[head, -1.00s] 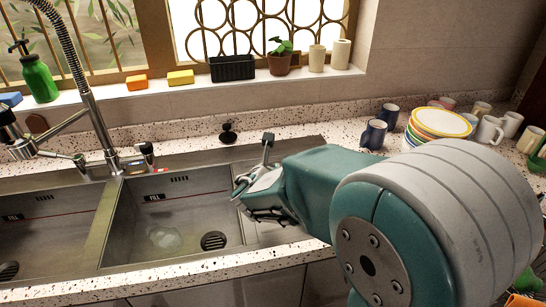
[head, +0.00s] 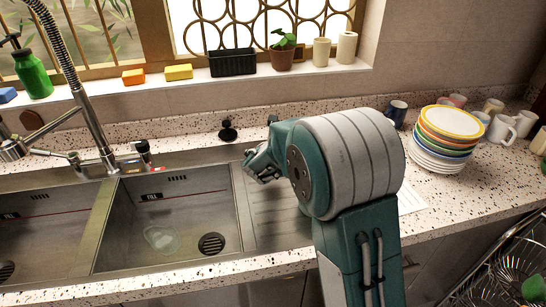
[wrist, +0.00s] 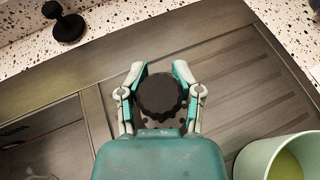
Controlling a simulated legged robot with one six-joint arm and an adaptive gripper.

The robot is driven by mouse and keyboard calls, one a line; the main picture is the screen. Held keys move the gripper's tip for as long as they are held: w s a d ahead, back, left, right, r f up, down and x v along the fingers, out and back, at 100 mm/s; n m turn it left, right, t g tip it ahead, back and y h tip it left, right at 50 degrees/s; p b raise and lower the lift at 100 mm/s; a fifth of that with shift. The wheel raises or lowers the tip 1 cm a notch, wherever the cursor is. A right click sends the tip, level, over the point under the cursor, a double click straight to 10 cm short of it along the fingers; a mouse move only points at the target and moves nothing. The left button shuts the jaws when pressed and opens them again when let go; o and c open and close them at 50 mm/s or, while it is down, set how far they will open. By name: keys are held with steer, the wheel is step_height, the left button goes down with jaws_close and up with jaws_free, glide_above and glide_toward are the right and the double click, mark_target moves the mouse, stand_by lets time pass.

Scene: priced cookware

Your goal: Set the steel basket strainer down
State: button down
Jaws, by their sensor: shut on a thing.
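My gripper (wrist: 159,82) is shut on a dark, round, scalloped-edged piece (wrist: 159,100), which I take to be the top of the steel basket strainer. The rest of the strainer is hidden beneath it. In the wrist view the held piece is over the smooth left part of the ribbed steel drainboard (wrist: 235,70). I cannot tell whether it touches the steel. In the head view my gripper (head: 262,166) is at the back of the drainboard, right of the sink basin, and the strainer cannot be made out there.
A black knobbed stopper (head: 228,131) stands on the speckled counter behind the sink. A pale green cup (wrist: 277,158) is at lower right in the wrist view. The sink basin (head: 180,215) is at left. Stacked plates (head: 437,157) and mugs (head: 501,129) are on the right counter.

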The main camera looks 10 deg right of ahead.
steer(key=w+f, duration=0.2)
steer(key=shift+f, duration=0.3)
step_height(320, 180, down, 3)
steer(key=shift+w+f, duration=0.1)
steer(key=shift+w, duration=0.05)
steer(key=shift+d, duration=0.15)
steer(key=shift+f, duration=0.15)
steer(key=shift+c, duration=1.3)
jaws_free()
